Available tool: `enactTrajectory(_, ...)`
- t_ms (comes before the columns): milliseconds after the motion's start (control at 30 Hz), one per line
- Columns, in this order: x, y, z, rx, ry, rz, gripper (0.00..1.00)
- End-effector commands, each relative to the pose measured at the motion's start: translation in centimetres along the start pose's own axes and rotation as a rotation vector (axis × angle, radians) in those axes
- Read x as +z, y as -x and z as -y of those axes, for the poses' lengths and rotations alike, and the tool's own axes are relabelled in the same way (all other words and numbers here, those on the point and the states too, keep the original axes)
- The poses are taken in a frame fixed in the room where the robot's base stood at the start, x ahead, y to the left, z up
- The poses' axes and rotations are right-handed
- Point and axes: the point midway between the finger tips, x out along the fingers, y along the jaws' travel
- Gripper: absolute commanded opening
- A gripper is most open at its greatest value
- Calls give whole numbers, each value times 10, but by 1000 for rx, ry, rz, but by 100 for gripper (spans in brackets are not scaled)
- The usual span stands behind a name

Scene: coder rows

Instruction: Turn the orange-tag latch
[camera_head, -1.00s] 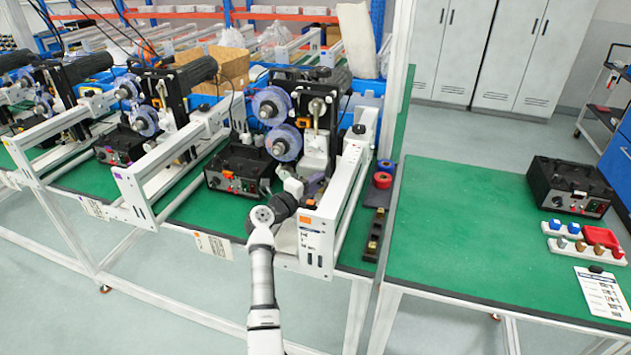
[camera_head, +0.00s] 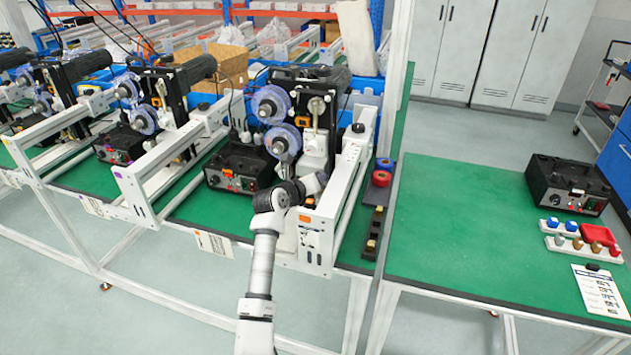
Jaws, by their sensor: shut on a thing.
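The nearest machine, with two clear-blue rollers (camera_head: 272,104), stands at the centre of the bench. An orange tag (camera_head: 305,218) shows on the front end of its white rail. My gripper (camera_head: 287,166) is small in view, reaching into the machine just below the lower roller, by its pale metal parts. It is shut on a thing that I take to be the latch. The latch itself and the fingertips' contact are too small and too covered by my wrist to make out.
A black control box (camera_head: 238,168) stands left of my arm. The white rail (camera_head: 338,190) runs close on the right. Red and blue rolls (camera_head: 382,174) and a dark tray (camera_head: 374,235) lie beyond it. The right green table (camera_head: 460,240) is mostly clear.

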Motion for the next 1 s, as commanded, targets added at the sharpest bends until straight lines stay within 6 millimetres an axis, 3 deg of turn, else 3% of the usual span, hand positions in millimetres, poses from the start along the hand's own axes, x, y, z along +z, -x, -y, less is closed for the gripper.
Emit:
enactTrajectory(400,0,0,2,79,-190,0,0)
enactTrajectory(967,0,0,2,91,-219,0,0)
enactTrajectory(1000,0,0,2,91,-219,0,23)
